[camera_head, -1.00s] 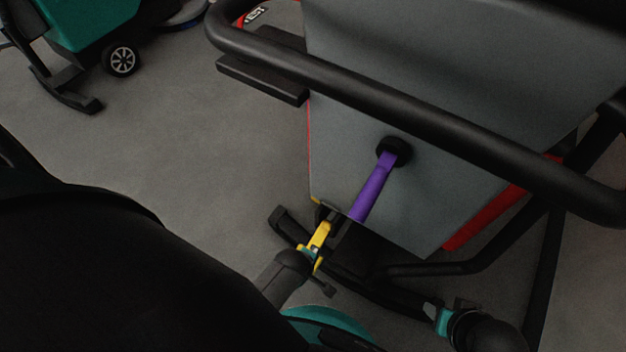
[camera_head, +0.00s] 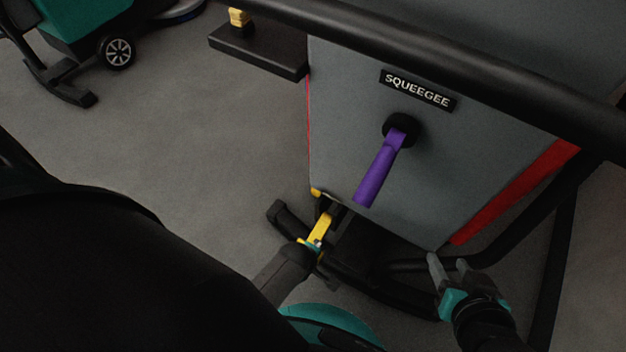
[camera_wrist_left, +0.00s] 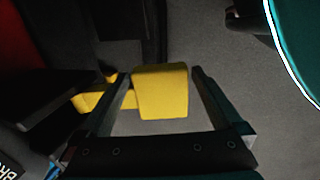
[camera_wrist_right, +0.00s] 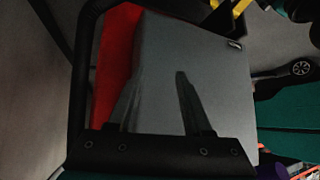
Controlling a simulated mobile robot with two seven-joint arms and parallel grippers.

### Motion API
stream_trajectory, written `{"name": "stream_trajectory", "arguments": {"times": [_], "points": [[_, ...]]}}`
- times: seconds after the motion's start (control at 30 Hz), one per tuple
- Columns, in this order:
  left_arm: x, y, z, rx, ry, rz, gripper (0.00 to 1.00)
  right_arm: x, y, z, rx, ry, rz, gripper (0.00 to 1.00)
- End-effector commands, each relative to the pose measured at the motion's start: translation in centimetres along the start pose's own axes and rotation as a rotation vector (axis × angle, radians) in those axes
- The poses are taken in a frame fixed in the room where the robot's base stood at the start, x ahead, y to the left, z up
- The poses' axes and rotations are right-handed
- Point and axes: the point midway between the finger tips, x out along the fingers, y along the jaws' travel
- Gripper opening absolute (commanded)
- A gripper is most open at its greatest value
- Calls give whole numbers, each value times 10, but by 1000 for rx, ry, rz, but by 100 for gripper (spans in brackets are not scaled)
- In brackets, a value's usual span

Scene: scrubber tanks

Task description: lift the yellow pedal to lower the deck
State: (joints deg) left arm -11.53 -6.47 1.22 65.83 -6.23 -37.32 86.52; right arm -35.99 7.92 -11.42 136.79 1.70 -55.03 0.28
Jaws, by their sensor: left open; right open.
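The yellow pedal (camera_head: 321,228) sticks out low at the near end of the grey scrubber tank (camera_head: 350,110). In the left wrist view the pedal's yellow pad (camera_wrist_left: 160,90) lies between the two fingers of my left gripper (camera_wrist_left: 160,73), which is open around it. Gaps show between the pad and the fingers. In the head view my left wrist hides part of that gripper. My right gripper (camera_head: 448,266) is open and empty, in front of the tank's lower corner. It also shows open in the right wrist view (camera_wrist_right: 159,74), with the grey tank beyond.
A purple lever (camera_head: 378,175) hangs on the tank under a SQUEEGEE label (camera_head: 418,90). A thick black handrail (camera_head: 440,55) crosses above. Black frame bars (camera_head: 380,295) run low near both grippers. A teal machine (camera_head: 85,30) stands far left. Grey floor (camera_head: 200,130) is clear between.

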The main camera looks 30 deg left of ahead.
Motion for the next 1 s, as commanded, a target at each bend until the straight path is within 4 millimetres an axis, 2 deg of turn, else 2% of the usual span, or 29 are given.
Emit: {"name": "stream_trajectory", "arguments": {"times": [0.43, 0.87, 1.0], "points": [[12, 0, 0, 0, 0, 0, 100, 12, -22, -14, 12, 201, -59, 50], [12, 0, 0, 0, 0, 0, 100, 12, -24, -17, 15, 233, -66, 50], [12, 0, 0, 0, 0, 0, 88, 12, -24, -17, 15, 232, -66, 50]]}}
